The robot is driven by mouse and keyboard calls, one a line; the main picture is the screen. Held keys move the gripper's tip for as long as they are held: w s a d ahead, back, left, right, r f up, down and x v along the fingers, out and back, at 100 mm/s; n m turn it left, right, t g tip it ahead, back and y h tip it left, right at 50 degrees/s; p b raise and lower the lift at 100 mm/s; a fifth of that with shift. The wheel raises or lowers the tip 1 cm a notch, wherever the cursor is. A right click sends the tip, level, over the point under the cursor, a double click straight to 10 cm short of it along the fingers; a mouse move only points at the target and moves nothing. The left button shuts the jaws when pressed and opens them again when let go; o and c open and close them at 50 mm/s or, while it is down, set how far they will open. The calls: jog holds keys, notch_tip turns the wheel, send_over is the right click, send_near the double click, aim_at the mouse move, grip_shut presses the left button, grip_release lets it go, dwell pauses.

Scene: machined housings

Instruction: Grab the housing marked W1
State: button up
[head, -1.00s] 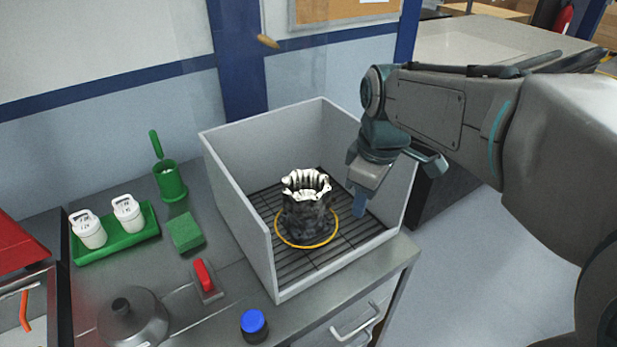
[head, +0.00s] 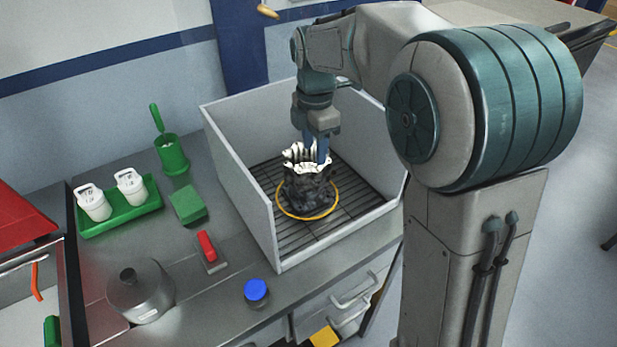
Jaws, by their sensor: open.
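A dark, ridged housing with a bright, jagged upper rim (head: 306,190) stands upright inside the grey open-fronted box (head: 238,170). A yellow ring circles its base on the slatted floor. No W1 mark can be read on it from here. My gripper (head: 316,155) points straight down at the top of this housing, with its blue fingers overlapping the right part of the rim. It is open. Whether the fingers touch the rim or are inside it, I cannot tell. The arm reaches in from the right.
The box walls stand close around the housing at left, back and right. On the bench to the left are a green tray (head: 120,222) with two white containers, a green cup (head: 172,157), a green block (head: 188,205), a red-handled tool (head: 208,250), a metal pot (head: 140,290) and a blue-capped jar (head: 256,292).

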aim_at(318, 168)
notch_tip(318, 168, down, 3)
jog(key=shift+r, duration=0.1)
jog(key=f, duration=0.2)
jog(key=d+f+p, duration=0.1)
jog(key=f, duration=0.1)
jog(key=shift+w+f, duration=0.1)
jog(key=shift+w, duration=0.1)
jog(key=shift+f, duration=0.55)
jog(key=c, duration=0.9)
grip_shut()
jog(key=shift+w+a+r, duration=0.1)
jog(key=shift+r, duration=0.05)
